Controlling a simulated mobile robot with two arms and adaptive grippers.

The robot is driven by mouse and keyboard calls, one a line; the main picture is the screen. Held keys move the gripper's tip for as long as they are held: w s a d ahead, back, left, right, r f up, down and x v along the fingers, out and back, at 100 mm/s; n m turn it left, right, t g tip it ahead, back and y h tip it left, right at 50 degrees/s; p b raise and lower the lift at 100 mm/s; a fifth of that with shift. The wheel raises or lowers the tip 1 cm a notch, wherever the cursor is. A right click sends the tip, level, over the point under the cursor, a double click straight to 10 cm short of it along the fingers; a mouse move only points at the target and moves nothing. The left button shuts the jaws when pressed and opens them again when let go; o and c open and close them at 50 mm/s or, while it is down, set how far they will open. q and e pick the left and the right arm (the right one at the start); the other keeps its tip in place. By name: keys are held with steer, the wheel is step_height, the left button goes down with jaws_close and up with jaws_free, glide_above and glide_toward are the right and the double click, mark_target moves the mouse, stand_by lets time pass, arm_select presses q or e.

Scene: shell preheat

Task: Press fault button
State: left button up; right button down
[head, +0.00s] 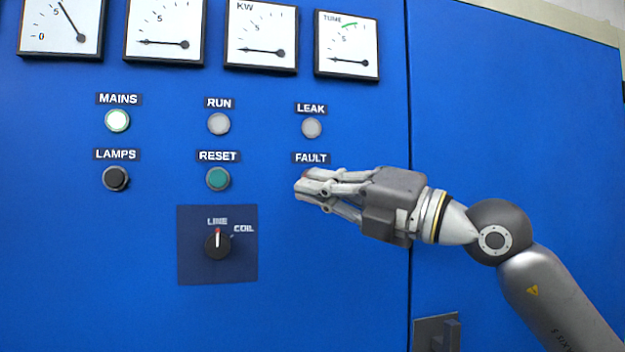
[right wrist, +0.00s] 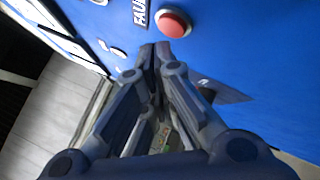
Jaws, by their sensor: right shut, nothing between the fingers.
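The red round fault button (right wrist: 174,23) shows in the right wrist view beside its FAULT label (right wrist: 140,10). In the head view the FAULT label (head: 311,158) is readable, but my gripper covers nearly all of the button below it. My right gripper (head: 302,186) is shut and empty, with its fingertips in front of the button's place. In the right wrist view the closed fingertips (right wrist: 154,50) appear just below and left of the button. I cannot tell whether they touch the panel. My left gripper is not in view.
The blue panel (head: 340,290) carries a green reset button (head: 218,179), a black lamps button (head: 115,179), a grey leak lamp (head: 312,128) and a lit mains lamp (head: 117,121). A rotary switch (head: 217,245) sits lower left of my gripper. Several gauges line the top.

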steer(key=shift+w, duration=0.15)
stand_by(0.7)
steer(key=shift+w+a, duration=0.1)
steer(key=shift+w, duration=0.15)
steer(key=shift+w+a+p, duration=0.15)
steer(key=shift+w+p, duration=0.15)
steer(key=shift+w, duration=0.1)
stand_by(0.7)
stand_by(0.3)
steer(key=shift+s+d+b, duration=0.3)
steer(key=shift+s+b, duration=0.45)
